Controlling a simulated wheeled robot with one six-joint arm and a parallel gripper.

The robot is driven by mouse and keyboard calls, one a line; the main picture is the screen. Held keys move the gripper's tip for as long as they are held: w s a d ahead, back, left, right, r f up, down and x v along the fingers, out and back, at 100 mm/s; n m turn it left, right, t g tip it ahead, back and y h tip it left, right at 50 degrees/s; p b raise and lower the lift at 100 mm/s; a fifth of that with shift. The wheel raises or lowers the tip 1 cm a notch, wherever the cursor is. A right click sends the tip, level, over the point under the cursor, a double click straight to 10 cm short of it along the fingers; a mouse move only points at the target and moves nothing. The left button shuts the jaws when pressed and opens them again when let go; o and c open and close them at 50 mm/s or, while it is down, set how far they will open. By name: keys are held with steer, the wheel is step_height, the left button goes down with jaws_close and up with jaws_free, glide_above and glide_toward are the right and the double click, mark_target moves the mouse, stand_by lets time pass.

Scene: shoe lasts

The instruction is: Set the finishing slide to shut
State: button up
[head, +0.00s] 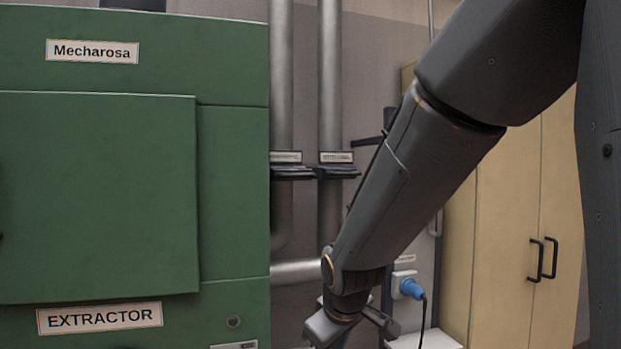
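Two grey vertical pipes rise behind the green machine, each crossed by a dark slide plate with a small label. One is the left slide (291,173), close to the machine's edge. The other is the right slide (337,172), left of my forearm. Their labels are too small to read surely, so I cannot tell which is the finishing slide or how far each is pushed in. A dark bar (366,142) sticks out farther right, partly behind my arm. My gripper (352,330) is low at the bottom edge, below the slides and apart from them; its fingertips are not clearly visible.
The green extractor cabinet (232,190) fills the left side. A horizontal pipe (297,271) runs below the slides. A blue plug (411,289) with a black cable sits in a wall socket right of my gripper. A yellow cupboard (505,230) stands at the right.

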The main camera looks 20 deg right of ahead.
steer(key=w+r+n+t, duration=0.3)
steer(key=w+r, duration=0.2)
steer(key=r, duration=0.3)
steer(key=w+r+n+t, duration=0.25)
steer(key=w+r, duration=0.25)
steer(key=r, duration=0.3)
steer(key=n+t, duration=0.5)
steer(key=n, duration=0.2)
glide_toward(300, 175)
steer(key=w, duration=0.3)
steer(key=shift+g, duration=0.25)
steer(key=b+x, duration=0.1)
steer(key=x, duration=0.6)
steer(key=shift+w+f+b, duration=0.15)
steer(key=shift+w+b, duration=0.2)
steer(key=shift+b, duration=0.05)
jaws_close()
